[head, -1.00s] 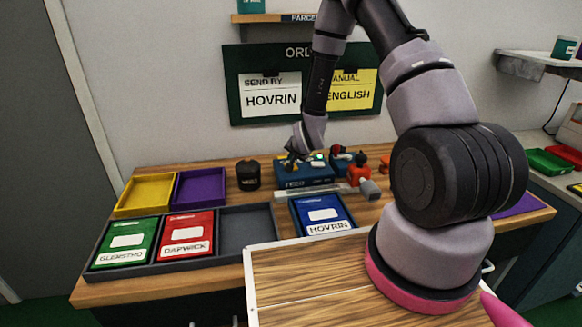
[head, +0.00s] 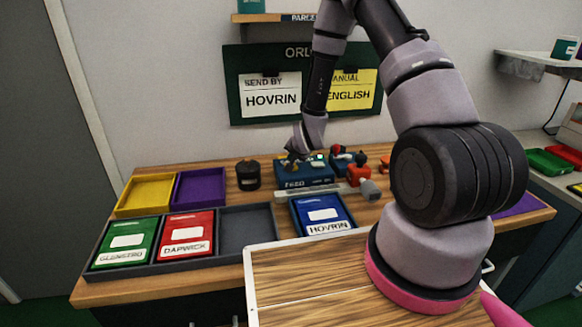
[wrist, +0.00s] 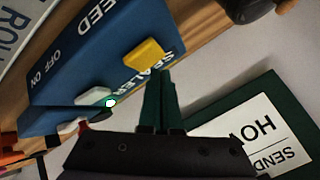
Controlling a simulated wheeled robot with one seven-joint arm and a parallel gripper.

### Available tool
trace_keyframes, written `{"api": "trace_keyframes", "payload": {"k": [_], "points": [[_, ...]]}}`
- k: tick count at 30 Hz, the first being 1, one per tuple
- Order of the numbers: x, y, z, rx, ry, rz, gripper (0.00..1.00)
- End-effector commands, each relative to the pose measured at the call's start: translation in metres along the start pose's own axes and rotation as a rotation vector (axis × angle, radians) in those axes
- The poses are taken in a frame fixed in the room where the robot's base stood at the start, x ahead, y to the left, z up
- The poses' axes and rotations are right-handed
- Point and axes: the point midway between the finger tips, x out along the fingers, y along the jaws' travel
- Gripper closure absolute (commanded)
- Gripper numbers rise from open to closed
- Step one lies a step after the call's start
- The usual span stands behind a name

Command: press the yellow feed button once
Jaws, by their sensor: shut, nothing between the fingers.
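The blue sealer box (head: 308,175) stands on the wooden bench, and its top fills the upper left of the wrist view (wrist: 110,30). The yellow feed button (wrist: 143,54) is a raised block on that top; I cannot pick it out in the head view. My gripper (wrist: 162,76) is shut and empty, its dark green fingertips close beside the button's lower edge in the wrist view. Whether they touch it, I cannot tell. In the head view my gripper (head: 294,157) is over the sealer, small and partly hidden.
A white switch (wrist: 93,95) marked OFF ON and a lit green lamp (wrist: 111,103) are on the sealer near my fingers. A red tool (head: 358,174) stands right of the sealer, a black pot (head: 248,174) left. A blue HOVRIN packet (head: 322,215) lies in front.

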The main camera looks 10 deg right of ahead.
Motion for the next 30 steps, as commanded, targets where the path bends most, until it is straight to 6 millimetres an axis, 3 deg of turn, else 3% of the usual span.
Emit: {"api": "trace_keyframes", "payload": {"k": [30], "points": [[0.0068, 0.0051, 0.005, 0.0, 0.0, 0.0, 1.0]]}}
